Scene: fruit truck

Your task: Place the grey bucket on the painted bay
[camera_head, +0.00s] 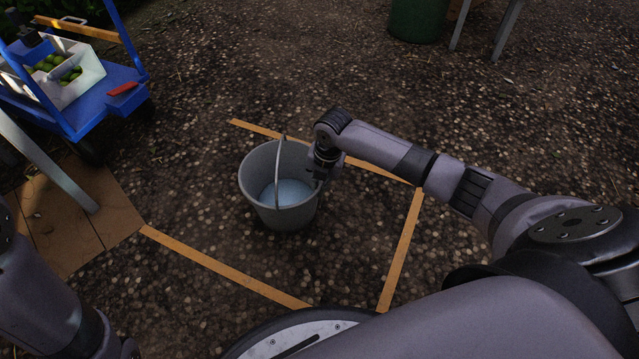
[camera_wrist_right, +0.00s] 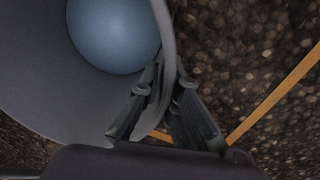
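The grey bucket (camera_head: 256,190) is upright, with its handle raised and a pale blue-grey content or bottom inside. It appears within the painted bay (camera_head: 403,245), an orange outline on the ground. I cannot tell whether its base touches the ground. My right gripper (camera_head: 318,175) is at the bucket's right rim. In the right wrist view, its fingers (camera_wrist_right: 168,82) lie on either side of the bucket wall (camera_wrist_right: 165,30), one inside and one outside, and appear closed on it. My left arm shows at the lower left, but its gripper is out of view.
A blue cart (camera_head: 105,92) with a white crate (camera_head: 84,84) of green fruit stands at the upper left. A wooden board (camera_head: 75,225) and a slanted metal leg (camera_head: 55,170) are at the left. A green bin (camera_head: 418,18) stands at the top.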

